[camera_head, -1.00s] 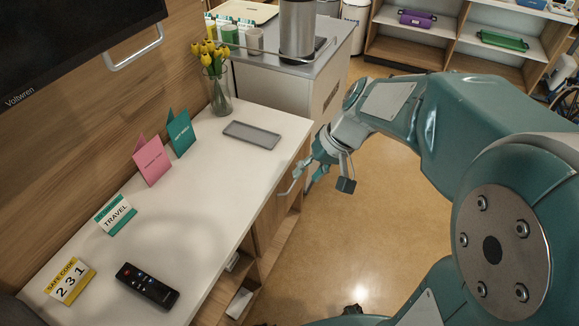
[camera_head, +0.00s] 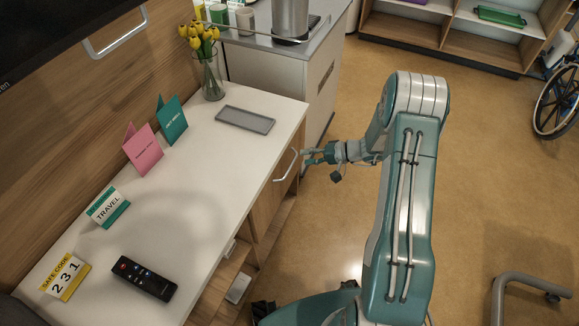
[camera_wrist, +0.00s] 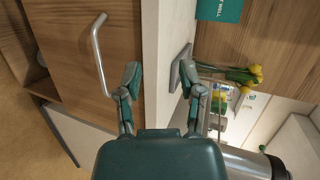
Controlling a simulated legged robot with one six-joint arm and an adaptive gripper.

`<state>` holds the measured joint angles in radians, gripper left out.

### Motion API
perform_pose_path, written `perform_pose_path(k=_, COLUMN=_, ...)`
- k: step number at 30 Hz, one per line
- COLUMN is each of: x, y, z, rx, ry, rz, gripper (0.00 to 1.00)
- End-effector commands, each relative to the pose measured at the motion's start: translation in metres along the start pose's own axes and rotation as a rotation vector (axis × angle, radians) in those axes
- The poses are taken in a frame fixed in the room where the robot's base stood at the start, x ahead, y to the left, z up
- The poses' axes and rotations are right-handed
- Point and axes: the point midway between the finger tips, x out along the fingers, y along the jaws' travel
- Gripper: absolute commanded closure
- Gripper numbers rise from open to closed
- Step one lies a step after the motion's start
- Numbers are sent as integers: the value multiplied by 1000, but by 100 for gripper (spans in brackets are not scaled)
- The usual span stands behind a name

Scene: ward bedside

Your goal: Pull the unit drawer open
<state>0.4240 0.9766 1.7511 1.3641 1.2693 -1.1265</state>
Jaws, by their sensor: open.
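The unit's wood drawer front (camera_head: 268,205) sits below the white top and looks flush with the unit. Its pale bar handle (camera_head: 286,165) stands out from the front; in the wrist view the handle (camera_wrist: 97,55) lies left of both fingers, outside the gap between them. My gripper (camera_head: 308,158) is open and empty, just right of the handle in the head view and apart from it. In the wrist view the white top's edge shows beyond the gap between my fingertips (camera_wrist: 162,80).
The white top (camera_head: 195,205) bears a grey tray (camera_head: 245,120), a vase of yellow flowers (camera_head: 212,75), several cards and a black remote (camera_head: 144,278). Open shelves (camera_head: 236,270) lie below. A grey-topped cabinet (camera_head: 270,70) stands behind.

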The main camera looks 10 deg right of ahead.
Motion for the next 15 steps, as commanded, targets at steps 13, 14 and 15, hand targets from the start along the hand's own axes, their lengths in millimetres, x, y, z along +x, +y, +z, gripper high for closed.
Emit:
perform_pose_path(k=13, x=8, y=127, z=-20, rx=62, ry=252, rz=-150, gripper=50)
perform_pose_path(k=14, x=8, y=128, z=-20, rx=62, ry=257, rz=-152, gripper=50)
perform_pose_path(k=15, x=9, y=129, z=-21, rx=61, ry=260, rz=-153, gripper=50)
